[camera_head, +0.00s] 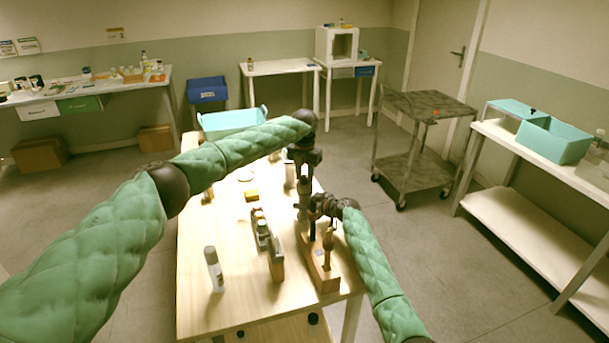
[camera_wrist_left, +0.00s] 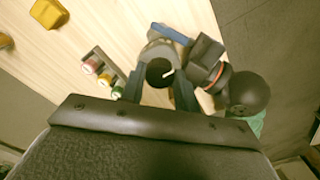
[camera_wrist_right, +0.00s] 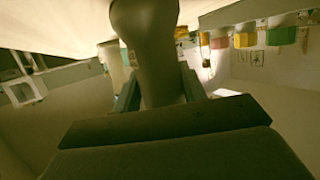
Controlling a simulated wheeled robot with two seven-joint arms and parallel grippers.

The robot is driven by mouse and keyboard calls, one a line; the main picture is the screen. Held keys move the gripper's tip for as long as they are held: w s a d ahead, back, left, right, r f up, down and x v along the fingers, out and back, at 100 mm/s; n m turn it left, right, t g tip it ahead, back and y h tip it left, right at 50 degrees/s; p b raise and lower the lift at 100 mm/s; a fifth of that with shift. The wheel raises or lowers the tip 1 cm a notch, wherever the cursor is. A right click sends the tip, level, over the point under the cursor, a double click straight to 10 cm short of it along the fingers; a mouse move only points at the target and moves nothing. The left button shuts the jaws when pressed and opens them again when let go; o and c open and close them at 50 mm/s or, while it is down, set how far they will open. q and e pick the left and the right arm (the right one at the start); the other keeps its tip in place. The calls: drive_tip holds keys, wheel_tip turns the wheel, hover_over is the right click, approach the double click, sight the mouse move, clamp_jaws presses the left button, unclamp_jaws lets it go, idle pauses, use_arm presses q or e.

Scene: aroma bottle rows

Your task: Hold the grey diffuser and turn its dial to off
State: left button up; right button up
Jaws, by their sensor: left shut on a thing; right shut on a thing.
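The grey diffuser (camera_head: 303,202) is held upright over the right side of the table, partly hidden by my grippers. My right gripper (camera_head: 316,206) is shut on its grey body, which fills the middle of the right wrist view (camera_wrist_right: 148,55) between the two fingers. My left gripper (camera_head: 303,178) comes from above. In the left wrist view its fingers stand on both sides of the round black dial (camera_wrist_left: 158,72) on top of the diffuser, shut on it. A white pointer mark shows on the dial, slanting up and right in that view. The off mark cannot be read.
A wooden stand (camera_head: 322,278) with upright items is near the table's front right edge. A narrow rack (camera_head: 276,262) of small bottles stands left of it. A white bottle (camera_head: 214,268) stands at the front left. A yellow block (camera_head: 251,196) lies farther back. The table's left side is mostly clear.

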sight(304, 176)
use_arm(q)
drive_tip(key=o, duration=1)
drive_tip(key=shift+r, duration=0.1)
wheel_tip(304, 176, up, 12)
idle(0.4)
drive_tip(key=shift+w, duration=0.1)
use_arm(e)
drive_tip(key=o, duration=1.2)
drive_tip(key=shift+c, duration=0.2)
drive_tip(key=shift+d, duration=0.1)
